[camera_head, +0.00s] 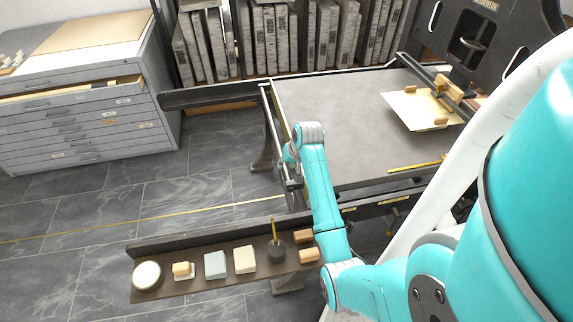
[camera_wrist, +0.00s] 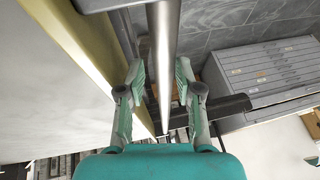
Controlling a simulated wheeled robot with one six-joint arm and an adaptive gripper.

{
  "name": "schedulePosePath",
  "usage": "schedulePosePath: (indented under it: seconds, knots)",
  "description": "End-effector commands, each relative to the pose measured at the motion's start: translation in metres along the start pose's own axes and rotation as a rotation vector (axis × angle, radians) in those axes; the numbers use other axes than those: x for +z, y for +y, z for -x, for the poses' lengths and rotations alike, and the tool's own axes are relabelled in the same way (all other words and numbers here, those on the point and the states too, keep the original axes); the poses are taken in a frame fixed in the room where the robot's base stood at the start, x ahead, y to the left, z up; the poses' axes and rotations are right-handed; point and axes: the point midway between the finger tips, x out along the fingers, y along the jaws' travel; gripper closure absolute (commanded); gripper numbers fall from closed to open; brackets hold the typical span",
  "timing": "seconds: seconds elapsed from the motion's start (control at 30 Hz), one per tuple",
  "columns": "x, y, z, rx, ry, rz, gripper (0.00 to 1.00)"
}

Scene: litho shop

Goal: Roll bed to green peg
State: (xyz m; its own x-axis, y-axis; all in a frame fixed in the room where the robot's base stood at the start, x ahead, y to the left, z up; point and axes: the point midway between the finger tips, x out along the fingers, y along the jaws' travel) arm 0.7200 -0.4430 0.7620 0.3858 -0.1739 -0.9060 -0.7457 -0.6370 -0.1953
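The press bed (camera_head: 335,115) is a wide grey slab in the head view, lying on dark side rails. A metal bar (camera_head: 269,110) runs along its left end. My gripper (camera_head: 288,168) is at this end bar, low beside the bed's left edge. In the wrist view my gripper (camera_wrist: 160,70) has its two fingers apart, with the round steel bar (camera_wrist: 164,30) passing between them. A gap shows on the left finger's side; whether the right finger touches the bar is unclear. I cannot make out a green peg in either view.
A cream sheet (camera_head: 418,109) lies on the bed's right part under the press frame (camera_head: 485,35). A shelf (camera_head: 205,287) with sponges and blocks stands in front. Grey drawers (camera_head: 85,130) stand at left, one pulled open. Floor between is clear, crossed by a thin yellow strip.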

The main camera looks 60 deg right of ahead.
Motion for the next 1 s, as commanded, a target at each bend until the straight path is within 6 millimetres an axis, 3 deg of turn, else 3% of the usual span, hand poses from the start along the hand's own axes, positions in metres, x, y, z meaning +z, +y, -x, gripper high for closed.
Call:
schedulePosePath:
  seconds: [0.5,0.7,1.0]
  knots:
    - [-0.001,0.0,0.093,-0.001,0.002,0.001,0.65]
    - [0.0,0.0,0.109,0.0,0.0,0.001,0.65]
    - [0.0,0.0,0.111,0.0,-0.001,0.0,0.65]
